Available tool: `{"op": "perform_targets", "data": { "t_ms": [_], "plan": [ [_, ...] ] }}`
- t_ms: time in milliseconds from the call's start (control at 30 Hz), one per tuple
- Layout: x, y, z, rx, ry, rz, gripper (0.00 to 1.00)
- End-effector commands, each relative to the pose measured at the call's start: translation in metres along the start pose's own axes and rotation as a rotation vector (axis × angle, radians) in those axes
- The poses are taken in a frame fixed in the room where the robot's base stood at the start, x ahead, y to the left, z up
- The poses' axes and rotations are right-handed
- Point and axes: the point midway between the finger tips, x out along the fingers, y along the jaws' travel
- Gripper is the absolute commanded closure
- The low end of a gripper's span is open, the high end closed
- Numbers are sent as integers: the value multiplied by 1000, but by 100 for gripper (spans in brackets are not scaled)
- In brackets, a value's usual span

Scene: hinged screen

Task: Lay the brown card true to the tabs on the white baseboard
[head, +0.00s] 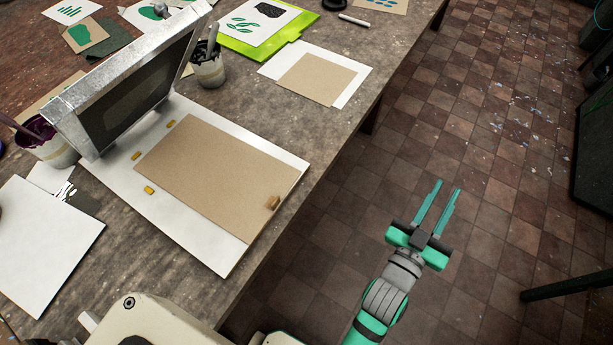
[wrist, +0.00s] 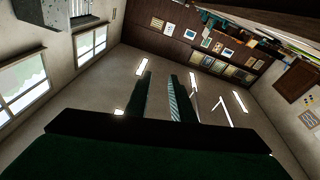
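The brown card (head: 215,165) lies flat on the white baseboard (head: 190,235) in the head view. Two yellow tabs, an upper one (head: 171,124) and a middle one (head: 136,155), sit just off the card's left short edge. A third tab (head: 150,190) sits off its lower long edge with a strip of white between. I cannot tell exactly how square the card is. A small wooden block (head: 272,203) is on the card near its right end. My gripper (head: 447,186) is open and empty over the floor, right of the table; its fingers also show apart in the wrist view (wrist: 166,78).
A hinged metal-framed screen (head: 125,85) stands tilted up behind the baseboard's left end. Cups (head: 208,70) with tools stand nearby. A white sheet with another brown card (head: 318,78) lies farther back. The table's right edge runs between the baseboard and my gripper.

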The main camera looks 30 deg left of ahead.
Motion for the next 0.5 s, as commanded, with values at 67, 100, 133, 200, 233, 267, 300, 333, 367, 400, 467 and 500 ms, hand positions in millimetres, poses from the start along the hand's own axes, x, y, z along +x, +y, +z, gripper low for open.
{"op": "perform_targets", "data": {
  "t_ms": [67,100,133,200,233,267,300,333,367,400,467,500],
  "plan": [
    [28,10,-20,14,38,35,78],
    [40,14,-29,22,50,52,78],
    [48,18,-36,29,62,65,78],
    [68,28,-53,47,86,97,78],
    [76,31,-60,57,95,110,78],
    [84,36,-67,67,104,124,78],
    [94,41,-77,82,116,141,78],
    [101,44,-85,94,124,154,78],
    [108,48,-92,108,133,166,78],
    [117,53,-103,126,144,183,78],
    [129,60,-118,155,159,208,78],
    [137,66,-127,175,168,226,78]
  ]
}}
